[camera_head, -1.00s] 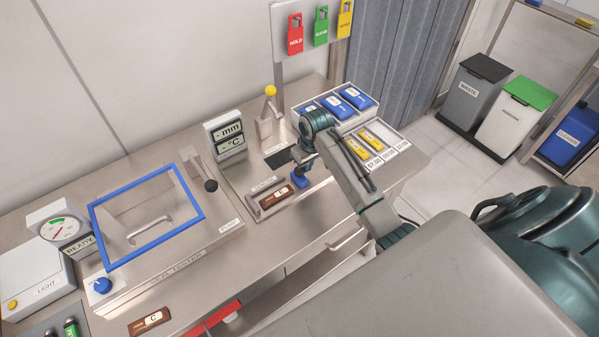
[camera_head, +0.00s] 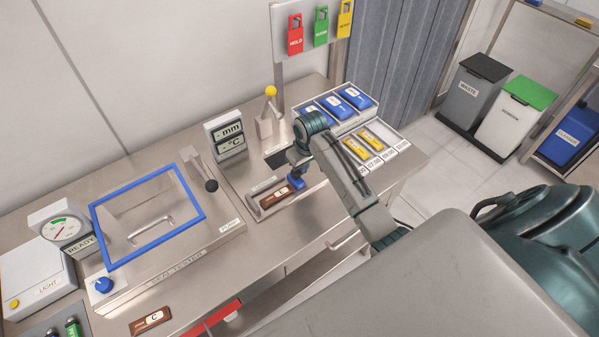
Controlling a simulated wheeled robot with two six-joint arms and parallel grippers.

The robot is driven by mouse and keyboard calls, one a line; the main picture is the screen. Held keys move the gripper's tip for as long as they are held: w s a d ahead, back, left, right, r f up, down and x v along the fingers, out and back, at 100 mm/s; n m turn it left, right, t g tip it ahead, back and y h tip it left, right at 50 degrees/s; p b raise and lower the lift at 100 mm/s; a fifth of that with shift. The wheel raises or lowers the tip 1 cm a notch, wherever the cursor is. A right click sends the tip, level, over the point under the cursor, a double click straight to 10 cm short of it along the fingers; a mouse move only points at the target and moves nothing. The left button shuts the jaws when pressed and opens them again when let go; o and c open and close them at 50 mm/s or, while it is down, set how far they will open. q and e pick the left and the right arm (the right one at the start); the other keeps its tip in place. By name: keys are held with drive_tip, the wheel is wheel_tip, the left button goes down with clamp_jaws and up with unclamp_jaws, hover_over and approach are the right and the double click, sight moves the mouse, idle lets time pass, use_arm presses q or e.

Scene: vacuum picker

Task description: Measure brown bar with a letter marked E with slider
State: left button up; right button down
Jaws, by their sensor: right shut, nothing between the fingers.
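The brown bar marked E (camera_head: 276,197) lies in the metal measuring tray (camera_head: 262,214) in the head view. The blue slider (camera_head: 297,184) stands at the right end of the bar; I cannot tell whether they touch. My right gripper (camera_head: 297,173) is shut with nothing between its fingers and is at the slider from above and behind; contact is hard to tell. The upper display (camera_head: 230,131) shows a dash before mm, and the one below a dash before °C. My left gripper is not in view.
The seal tester with its blue frame (camera_head: 140,262) stands to the left, with a READY display (camera_head: 81,245). A brown bar marked C (camera_head: 150,320) lies at the front edge. A rack with blue and yellow packs (camera_head: 345,128) stands behind my right arm.

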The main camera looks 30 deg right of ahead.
drive_tip(key=shift+s+a+f, duration=0.15)
drive_tip(key=shift+a, duration=1.2)
idle(3.7)
drive_tip(key=shift+d, duration=0.4)
drive_tip(key=shift+d, duration=0.65)
wheel_tip(320, 180, up, 8)
idle(0.6)
